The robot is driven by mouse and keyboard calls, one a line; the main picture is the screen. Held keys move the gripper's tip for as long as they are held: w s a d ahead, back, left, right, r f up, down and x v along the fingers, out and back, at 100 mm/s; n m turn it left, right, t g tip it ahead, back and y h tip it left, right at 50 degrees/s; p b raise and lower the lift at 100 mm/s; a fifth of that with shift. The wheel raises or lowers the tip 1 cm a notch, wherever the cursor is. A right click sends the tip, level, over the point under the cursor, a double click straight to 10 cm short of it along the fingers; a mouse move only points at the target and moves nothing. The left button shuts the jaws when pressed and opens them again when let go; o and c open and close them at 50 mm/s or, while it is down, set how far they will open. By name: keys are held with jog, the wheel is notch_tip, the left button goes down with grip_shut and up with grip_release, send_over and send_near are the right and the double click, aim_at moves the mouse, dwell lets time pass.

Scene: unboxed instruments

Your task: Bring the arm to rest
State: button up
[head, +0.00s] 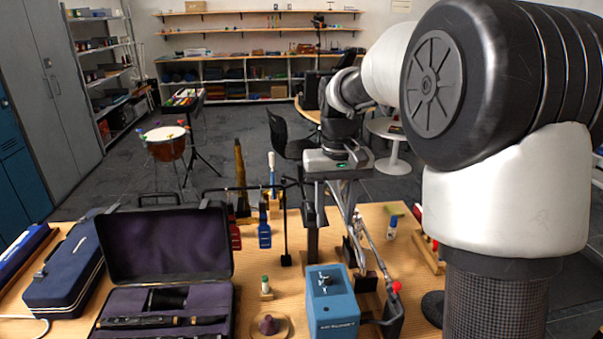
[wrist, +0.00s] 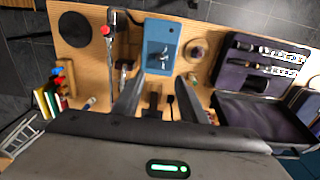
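My gripper (head: 330,205) hangs above the wooden table (head: 375,218), pointing down from my raised arm at the right. In the wrist view my gripper's two dark fingers (wrist: 158,84) stand well apart, with nothing held between them. The blue box (head: 332,302) with a switch on top stands on the table in front of the gripper; in the wrist view this box (wrist: 161,46) shows just beyond the fingertips. The gripper appears apart from the things below it. Its body hides part of the tabletop.
An open case (head: 165,245) with dark instrument parts lies at left, beside a closed blue case (head: 65,275). A metal arm with a red knob (head: 396,286) stands right of the blue box. Stands and small bottles crowd the table. A drum (head: 165,145) and chair stand behind.

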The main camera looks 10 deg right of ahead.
jog(key=s+r+t+p, duration=0.3)
jog(key=s+r, duration=0.7)
jog(key=s, duration=0.4)
jog(key=s+t+p, duration=0.1)
jog(key=s+t, duration=0.1)
jog(key=s, duration=0.7)
jog(key=shift+s+a+f, duration=0.2)
jog(key=shift+s+f, duration=0.1)
jog(key=shift+f, duration=0.05)
